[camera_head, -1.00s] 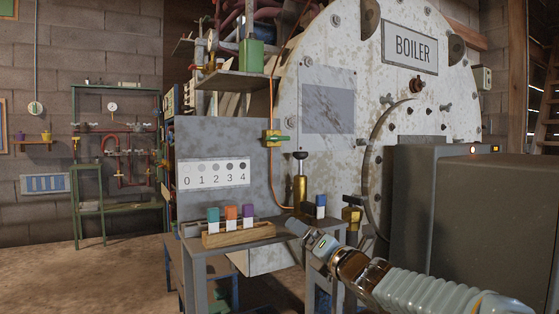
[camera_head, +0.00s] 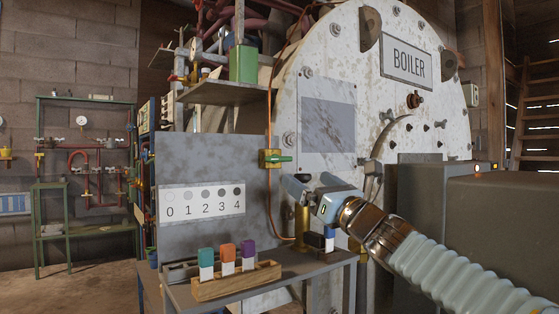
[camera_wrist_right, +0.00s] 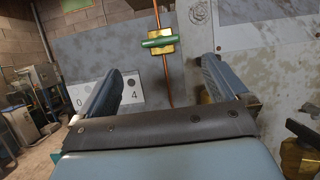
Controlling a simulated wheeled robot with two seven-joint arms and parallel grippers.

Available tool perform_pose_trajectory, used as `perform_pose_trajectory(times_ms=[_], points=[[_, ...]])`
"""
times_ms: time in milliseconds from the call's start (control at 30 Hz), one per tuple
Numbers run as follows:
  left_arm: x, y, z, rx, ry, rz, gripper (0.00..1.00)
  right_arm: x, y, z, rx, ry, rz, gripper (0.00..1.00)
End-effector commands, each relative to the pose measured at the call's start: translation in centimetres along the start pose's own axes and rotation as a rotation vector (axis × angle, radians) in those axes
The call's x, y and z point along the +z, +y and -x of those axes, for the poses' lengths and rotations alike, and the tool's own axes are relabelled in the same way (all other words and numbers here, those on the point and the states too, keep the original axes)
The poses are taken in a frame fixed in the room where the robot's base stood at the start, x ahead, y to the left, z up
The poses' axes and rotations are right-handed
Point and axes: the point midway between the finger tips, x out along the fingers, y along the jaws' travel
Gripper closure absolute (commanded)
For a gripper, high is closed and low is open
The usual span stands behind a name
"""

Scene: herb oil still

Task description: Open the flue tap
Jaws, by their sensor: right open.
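The flue tap (camera_head: 271,159) is a small yellow brass block with a green handle on a thin copper pipe, in front of the boiler face. The handle lies roughly level, across the pipe. My right gripper (camera_head: 307,183) is open and empty, to the right of the tap and a little below it, apart from it. In the right wrist view the tap (camera_wrist_right: 159,41) shows ahead, between and beyond the two open fingers (camera_wrist_right: 160,90). My left gripper is not in view.
A grey bench (camera_head: 182,295) below holds a wooden rack (camera_head: 236,284) with teal, orange and purple-topped vials. A brass cylinder (camera_head: 302,222) stands behind my right gripper. The boiler (camera_head: 350,80) rises behind, and a numbered chart (camera_head: 203,203) hangs to the left.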

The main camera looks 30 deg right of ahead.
Motion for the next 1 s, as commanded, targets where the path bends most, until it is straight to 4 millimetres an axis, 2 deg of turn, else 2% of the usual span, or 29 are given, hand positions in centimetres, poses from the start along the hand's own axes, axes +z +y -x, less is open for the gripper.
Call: perform_pose_trajectory(times_ms=[33,200,433,600,900,1000], points=[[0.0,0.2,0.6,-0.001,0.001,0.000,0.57,0.1,0.0,-1.3,0.001,0.003,-0.002,0.00],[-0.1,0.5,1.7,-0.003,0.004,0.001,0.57,0.2,0.0,-5.5,0.001,0.003,-0.004,0.00],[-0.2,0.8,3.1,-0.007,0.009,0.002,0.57,0.1,0.0,-9.7,0.000,0.002,-0.003,0.00],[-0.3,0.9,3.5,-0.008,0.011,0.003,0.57,0.0,0.0,-11.1,0.000,0.001,-0.003,0.00],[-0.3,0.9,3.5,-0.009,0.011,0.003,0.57,-0.1,0.0,-11.3,-0.001,0.002,-0.003,0.00],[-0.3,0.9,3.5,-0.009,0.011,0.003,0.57,-0.1,0.0,-11.3,-0.001,0.002,-0.003,0.14]])
